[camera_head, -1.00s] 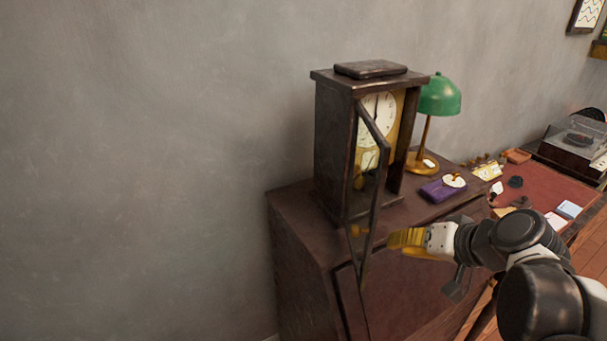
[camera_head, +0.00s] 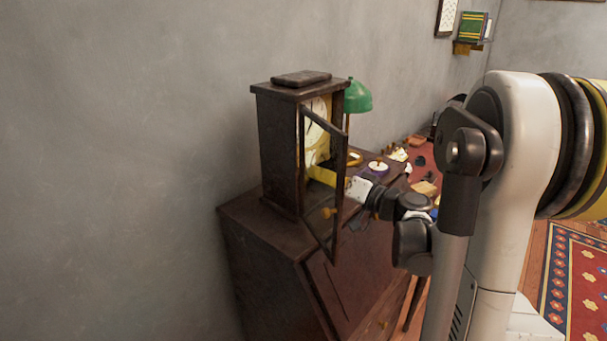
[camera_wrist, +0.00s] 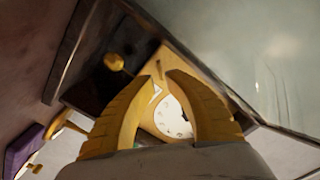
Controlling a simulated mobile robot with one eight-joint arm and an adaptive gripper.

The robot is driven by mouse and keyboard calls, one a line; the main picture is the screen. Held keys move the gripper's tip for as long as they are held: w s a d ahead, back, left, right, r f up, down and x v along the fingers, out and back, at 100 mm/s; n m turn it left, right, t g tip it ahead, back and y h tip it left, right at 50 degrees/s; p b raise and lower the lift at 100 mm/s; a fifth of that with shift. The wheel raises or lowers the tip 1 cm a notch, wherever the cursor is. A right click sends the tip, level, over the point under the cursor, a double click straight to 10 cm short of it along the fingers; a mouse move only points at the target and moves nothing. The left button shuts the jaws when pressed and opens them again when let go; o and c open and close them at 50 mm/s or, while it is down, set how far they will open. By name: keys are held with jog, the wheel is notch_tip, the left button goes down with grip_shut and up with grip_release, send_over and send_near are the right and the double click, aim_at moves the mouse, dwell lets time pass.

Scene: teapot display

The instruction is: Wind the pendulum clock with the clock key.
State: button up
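The pendulum clock (camera_head: 278,155) stands on a dark wooden cabinet in the head view, its glazed front door (camera_head: 338,205) swung open. In the wrist view, the pale dial (camera_wrist: 172,118) and a gold pendulum bob (camera_wrist: 113,62) show inside. I cannot make out the clock key.
The cabinet top (camera_head: 240,205) is bare left of the clock. A green lamp (camera_head: 357,97) stands behind it. The open door's glass (camera_wrist: 265,65) is close beside my fingers.

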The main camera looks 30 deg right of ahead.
jog(key=x, duration=0.3)
jog(key=shift+w+a+b, duration=0.2)
jog(key=shift+w+b, duration=0.15)
grip_shut()
jog(key=shift+f+m, duration=0.2)
jog(key=shift+m, duration=7.5)
